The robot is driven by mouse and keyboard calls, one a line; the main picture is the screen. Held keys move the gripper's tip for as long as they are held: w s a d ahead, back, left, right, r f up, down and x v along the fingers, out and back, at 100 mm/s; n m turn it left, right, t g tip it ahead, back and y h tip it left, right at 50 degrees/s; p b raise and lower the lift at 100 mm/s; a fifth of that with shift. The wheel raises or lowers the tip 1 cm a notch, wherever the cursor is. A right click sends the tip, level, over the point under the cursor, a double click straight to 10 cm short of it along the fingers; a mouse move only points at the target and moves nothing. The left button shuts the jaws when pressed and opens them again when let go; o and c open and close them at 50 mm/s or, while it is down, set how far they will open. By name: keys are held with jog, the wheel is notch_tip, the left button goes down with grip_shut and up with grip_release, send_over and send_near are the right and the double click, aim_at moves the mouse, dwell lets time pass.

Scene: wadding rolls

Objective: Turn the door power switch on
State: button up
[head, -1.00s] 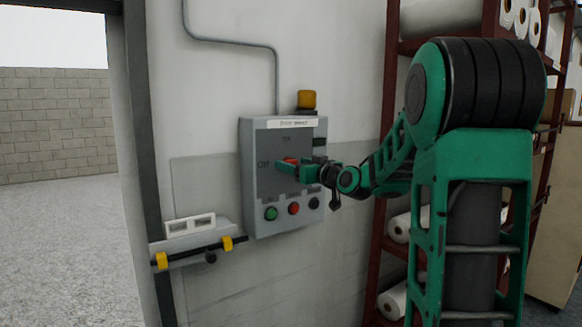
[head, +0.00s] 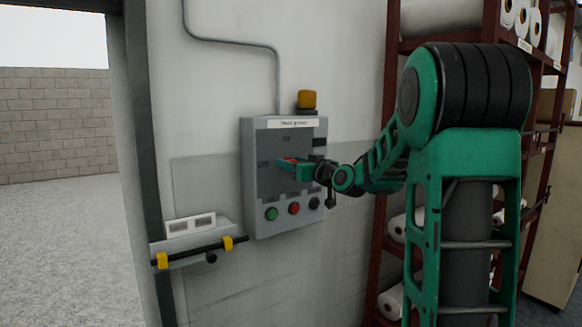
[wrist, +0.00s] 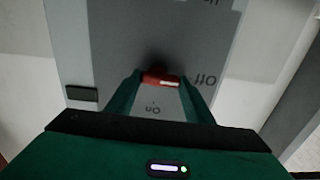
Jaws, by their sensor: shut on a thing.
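The door power switch is a red handle (head: 289,160) on the front of a grey control box (head: 262,212) on the wall. My gripper (head: 286,165) is at the handle, coming from the right. In the wrist view, which shows the labels upside down, my gripper (wrist: 160,88) has its two green fingers on either side of the red handle (wrist: 158,80), shut on it. The handle lies crosswise, its pale-marked end toward the "Off" label (wrist: 204,80). The "On" label (wrist: 152,108) is below it in that view. The fingers hide part of the handle.
Green (head: 271,213), red (head: 294,208) and black (head: 314,203) buttons sit below the switch. An amber lamp (head: 307,99) tops the box. A latch bar with yellow brackets (head: 228,243) is at lower left. A shelf rack with rolls (head: 391,301) stands right.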

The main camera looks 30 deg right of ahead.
jog(key=shift+d+f+m, duration=0.1)
jog(key=shift+d+m, duration=0.1)
jog(key=shift+m, duration=2.75)
jog(key=shift+d+r+m, duration=0.1)
jog(key=shift+d+m, duration=0.05)
jog(key=shift+m, duration=2.85)
jog(key=shift+d+f+m, duration=0.1)
jog(key=shift+d+m, duration=0.1)
jog(key=shift+m, duration=2.75)
jog(key=shift+f, duration=0.1)
jog(key=o, duration=1.1)
